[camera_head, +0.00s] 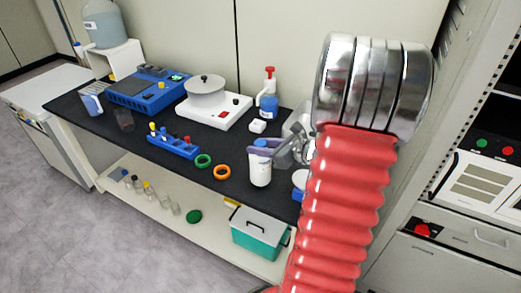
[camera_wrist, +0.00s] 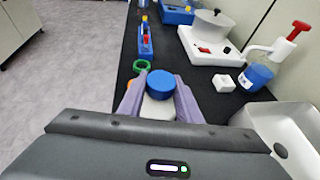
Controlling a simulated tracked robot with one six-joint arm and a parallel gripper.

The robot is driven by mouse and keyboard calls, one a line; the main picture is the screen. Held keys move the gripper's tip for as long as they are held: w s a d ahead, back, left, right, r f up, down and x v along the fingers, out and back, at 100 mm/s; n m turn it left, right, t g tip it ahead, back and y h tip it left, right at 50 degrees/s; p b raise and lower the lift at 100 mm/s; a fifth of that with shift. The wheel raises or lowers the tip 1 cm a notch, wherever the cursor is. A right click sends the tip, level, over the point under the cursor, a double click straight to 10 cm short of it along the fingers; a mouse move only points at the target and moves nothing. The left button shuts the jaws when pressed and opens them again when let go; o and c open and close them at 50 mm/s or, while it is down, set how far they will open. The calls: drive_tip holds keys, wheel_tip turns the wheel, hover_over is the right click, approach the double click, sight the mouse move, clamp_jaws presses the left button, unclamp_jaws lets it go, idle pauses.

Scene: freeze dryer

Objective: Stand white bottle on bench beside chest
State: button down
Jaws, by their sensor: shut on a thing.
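The white bottle (camera_head: 260,172) with a blue cap is upright between the purple-grey fingers of my gripper (camera_head: 264,151), near the front edge of the black-topped bench (camera_head: 110,138). I cannot tell whether its base touches the bench. In the wrist view the blue cap of the white bottle (camera_wrist: 160,83) shows between the gripper (camera_wrist: 158,98) fingers, which are shut on it. A teal chest with a grey lid and black handle (camera_head: 258,236) sits on the shelf below the bench top. A white chest-like cabinet (camera_head: 50,90) stands at the bench's left end.
Green (camera_head: 203,161) and orange (camera_head: 222,172) rings lie just left of the bottle. A blue rack (camera_head: 172,148), a white hotplate with a pot (camera_head: 213,113) and a red-topped wash bottle (camera_head: 268,97) stand behind. A sink (camera_wrist: 285,135) is at right in the wrist view.

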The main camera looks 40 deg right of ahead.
drive_tip(key=shift+f, duration=0.7)
drive_tip(key=c, duration=1.3)
unclamp_jaws()
drive_tip(key=shift+f, duration=0.1)
drive_tip(key=v, duration=1.2)
